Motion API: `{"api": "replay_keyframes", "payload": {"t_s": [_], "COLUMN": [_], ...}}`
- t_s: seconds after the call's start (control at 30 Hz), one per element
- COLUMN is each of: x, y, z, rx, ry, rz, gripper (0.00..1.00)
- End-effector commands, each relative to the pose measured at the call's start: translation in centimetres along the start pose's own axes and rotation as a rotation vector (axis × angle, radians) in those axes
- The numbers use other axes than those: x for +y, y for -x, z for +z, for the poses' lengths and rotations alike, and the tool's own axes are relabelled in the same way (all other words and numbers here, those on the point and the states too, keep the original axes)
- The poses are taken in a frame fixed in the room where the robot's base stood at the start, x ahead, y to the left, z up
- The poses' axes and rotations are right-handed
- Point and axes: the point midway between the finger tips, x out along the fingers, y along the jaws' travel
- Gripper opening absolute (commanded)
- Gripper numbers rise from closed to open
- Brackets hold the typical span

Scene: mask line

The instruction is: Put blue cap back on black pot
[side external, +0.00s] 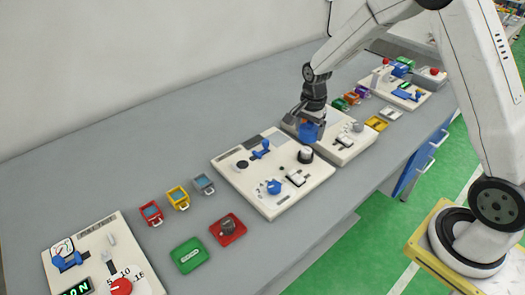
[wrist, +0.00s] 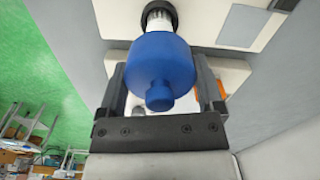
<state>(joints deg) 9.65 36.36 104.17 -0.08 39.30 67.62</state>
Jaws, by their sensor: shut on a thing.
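My gripper (side external: 307,120) is shut on the blue cap (side external: 311,133), with one finger on each side of it. The blue cap also fills the middle of the wrist view (wrist: 157,65), where my gripper (wrist: 160,90) has a finger at its left and right. In the side view the cap appears above the rear white panel. The black pot (side external: 305,155) appears to be the dark round part at the right of the middle white panel. In the wrist view the pot (wrist: 160,9), dark and round with a pale ribbed part, shows beyond the cap, which partly covers it.
The middle panel (side external: 240,184) also carries blue and black controls. The rear panel (side external: 352,144) lies below my gripper. Bare grey table (side external: 110,150) runs along the wall.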

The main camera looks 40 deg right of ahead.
Motion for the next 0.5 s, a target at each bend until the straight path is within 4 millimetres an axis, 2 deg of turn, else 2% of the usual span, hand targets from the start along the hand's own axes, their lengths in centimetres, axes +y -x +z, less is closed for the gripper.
{"api": "replay_keyframes", "payload": {"t_s": [0.5], "x": [0.1], "y": [-2.4], "z": [0.0], "rx": [-0.001], "ry": [0.000], "rz": [0.003], "gripper": [0.30]}}
